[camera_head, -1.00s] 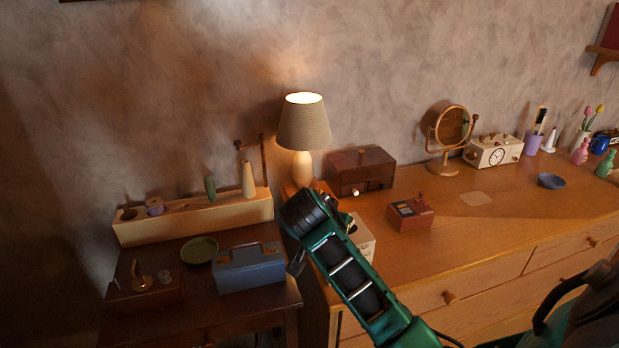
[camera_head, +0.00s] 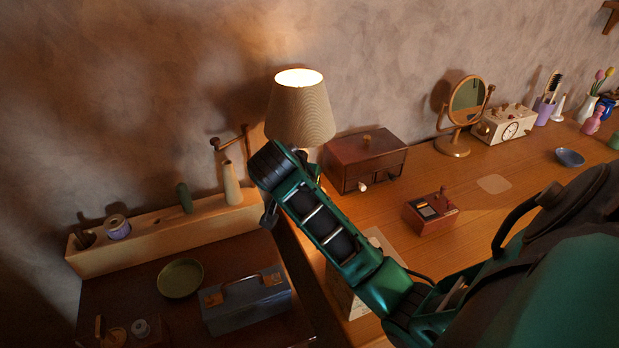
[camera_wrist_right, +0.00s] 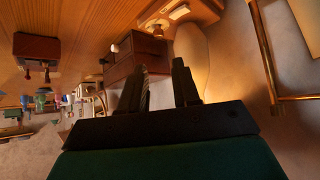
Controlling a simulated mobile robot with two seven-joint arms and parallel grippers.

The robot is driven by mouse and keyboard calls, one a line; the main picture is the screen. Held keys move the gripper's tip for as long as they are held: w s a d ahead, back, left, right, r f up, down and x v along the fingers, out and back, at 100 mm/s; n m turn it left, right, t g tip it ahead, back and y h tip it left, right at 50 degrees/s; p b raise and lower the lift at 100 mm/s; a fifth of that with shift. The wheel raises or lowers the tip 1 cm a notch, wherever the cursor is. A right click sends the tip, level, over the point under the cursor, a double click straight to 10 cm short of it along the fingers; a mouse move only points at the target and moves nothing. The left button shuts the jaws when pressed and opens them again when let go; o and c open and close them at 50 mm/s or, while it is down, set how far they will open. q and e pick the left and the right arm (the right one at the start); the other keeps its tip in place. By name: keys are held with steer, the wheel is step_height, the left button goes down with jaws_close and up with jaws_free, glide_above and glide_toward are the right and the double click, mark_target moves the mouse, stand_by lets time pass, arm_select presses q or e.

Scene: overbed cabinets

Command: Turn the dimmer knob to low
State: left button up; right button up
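The lit table lamp (camera_head: 300,112) stands at the back left of the dresser, and my right arm covers its lower part. In the right wrist view its pale body (camera_wrist_right: 192,50) is just beyond my fingers. My right gripper (camera_wrist_right: 158,72) is open, with nothing between its fingers. I cannot tell which knob is the dimmer. My left gripper is out of view.
A small red-brown box with a lever (camera_head: 430,213) stands on the dresser (camera_head: 470,225). A mirror (camera_head: 466,105) and a cream clock (camera_head: 505,125) are farther right. A lower dark table holds a blue case (camera_head: 245,302) and a green dish (camera_head: 180,278).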

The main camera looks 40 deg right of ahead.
steer(key=x, duration=1.2)
steer(key=shift+s+d+f, duration=0.1)
steer(key=shift+d+f, duration=0.1)
jaws_close()
